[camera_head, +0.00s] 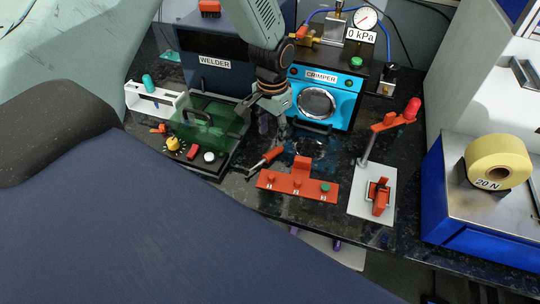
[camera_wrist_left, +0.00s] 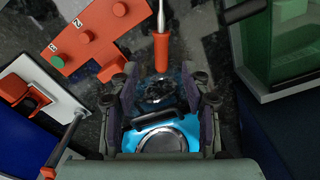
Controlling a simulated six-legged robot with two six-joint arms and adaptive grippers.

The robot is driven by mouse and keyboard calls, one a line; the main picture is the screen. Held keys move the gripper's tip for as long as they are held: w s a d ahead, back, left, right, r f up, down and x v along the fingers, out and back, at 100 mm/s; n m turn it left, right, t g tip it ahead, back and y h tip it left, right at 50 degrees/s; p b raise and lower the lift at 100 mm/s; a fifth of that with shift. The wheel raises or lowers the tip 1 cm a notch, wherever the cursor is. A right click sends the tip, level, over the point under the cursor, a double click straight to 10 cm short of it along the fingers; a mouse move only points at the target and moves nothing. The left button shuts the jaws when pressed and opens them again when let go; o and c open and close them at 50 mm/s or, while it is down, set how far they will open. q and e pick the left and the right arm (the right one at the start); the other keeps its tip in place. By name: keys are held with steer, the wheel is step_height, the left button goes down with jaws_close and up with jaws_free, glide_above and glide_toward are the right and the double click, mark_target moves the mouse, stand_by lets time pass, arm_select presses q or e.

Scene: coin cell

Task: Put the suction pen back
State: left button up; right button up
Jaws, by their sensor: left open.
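A pen-like tool with a red-orange handle (camera_head: 272,156) and a thin metal shaft lies on the dark bench, just behind the red numbered block (camera_head: 298,188). It looks like the suction pen, though I cannot be sure. In the left wrist view its handle (camera_wrist_left: 161,52) points back toward my open fingers, with its shaft pointing away. My left gripper (camera_head: 273,126) hangs fingers down in front of the crimper, open and empty. Its two fingertips also show in the left wrist view (camera_wrist_left: 158,76), with the handle end close before the gap. My right gripper is out of view.
The blue crimper (camera_head: 339,84) stands behind the gripper, and the green-covered welder box (camera_head: 190,135) is on the left. A white rack (camera_head: 137,98) holds a teal piece. A red-topped stand (camera_head: 386,122) and a blue cabinet (camera_head: 432,185) stand right.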

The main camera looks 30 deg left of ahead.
mark_target(269, 153)
arm_select(q)
steer(key=f, duration=0.7)
steer(key=shift+s+a+b, duration=0.25)
steer(key=shift+s+b, duration=0.1)
steer(key=shift+s, duration=0.05)
steer(key=shift+w+f, duration=0.1)
steer(key=shift+f, duration=0.35)
steer(key=shift+w+d, duration=0.1)
steer(key=shift+d, duration=0.15)
steer(key=shift+a, duration=0.2)
steer(key=c, duration=0.4)
jaws_close()
